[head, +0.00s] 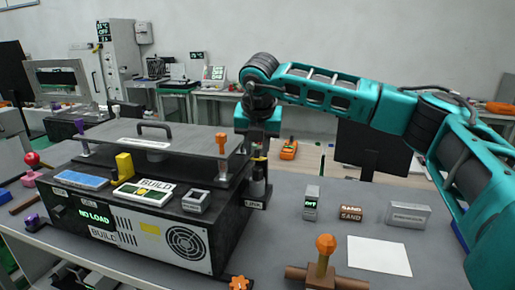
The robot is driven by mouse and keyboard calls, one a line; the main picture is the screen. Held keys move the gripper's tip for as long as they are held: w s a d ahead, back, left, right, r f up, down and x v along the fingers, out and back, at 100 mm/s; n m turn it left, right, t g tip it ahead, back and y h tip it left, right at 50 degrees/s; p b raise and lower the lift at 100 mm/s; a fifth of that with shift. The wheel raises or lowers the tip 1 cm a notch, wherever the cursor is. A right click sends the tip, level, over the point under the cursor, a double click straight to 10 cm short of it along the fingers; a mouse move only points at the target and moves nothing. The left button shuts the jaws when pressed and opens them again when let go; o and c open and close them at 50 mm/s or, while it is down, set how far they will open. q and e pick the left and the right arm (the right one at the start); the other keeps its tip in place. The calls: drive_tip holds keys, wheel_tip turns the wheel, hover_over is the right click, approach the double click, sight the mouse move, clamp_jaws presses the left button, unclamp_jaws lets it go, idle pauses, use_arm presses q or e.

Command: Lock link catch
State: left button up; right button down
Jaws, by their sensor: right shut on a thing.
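The link catch (257,186) is a dark upright part on the right end of the black box-shaped fixture (150,222), above a small label that reads LINK. My right gripper (259,151) reaches down from above at the top of this catch and is shut on its upper part. The fingers and the arm hide the exact contact, and I cannot tell the catch's position. My left gripper is not in view.
The fixture carries a raised plate with a black handle (155,126) and an orange knob (222,140). Small blocks (350,213), a white sheet (379,256) and an orange-knobbed lever (325,246) are on the grey table at right. A monitor (372,149) stands behind.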

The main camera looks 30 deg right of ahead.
drive_tip(key=f+t+h+b, duration=0.1)
drive_tip(key=b, duration=0.3)
drive_tip(key=a+f+h+b, duration=0.1)
drive_tip(key=b, duration=0.2)
drive_tip(key=shift+s+f+t+b, duration=0.15)
drive_tip(key=shift+s+t+b, duration=0.25)
drive_tip(key=t+h+b, duration=0.1)
drive_tip(key=b, duration=0.3)
drive_tip(key=shift+s+a+f, duration=0.2)
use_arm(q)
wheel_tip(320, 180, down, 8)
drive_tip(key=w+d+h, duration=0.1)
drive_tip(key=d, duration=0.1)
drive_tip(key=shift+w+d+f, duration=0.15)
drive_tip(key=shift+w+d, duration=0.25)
use_arm(e)
drive_tip(key=shift+r+h, duration=0.1)
drive_tip(key=shift+h, duration=0.2)
drive_tip(key=c, duration=1.2)
unclamp_jaws()
drive_tip(key=shift+s, duration=0.1)
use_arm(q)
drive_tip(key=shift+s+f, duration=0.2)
use_arm(e)
drive_tip(key=shift+o, duration=0.4)
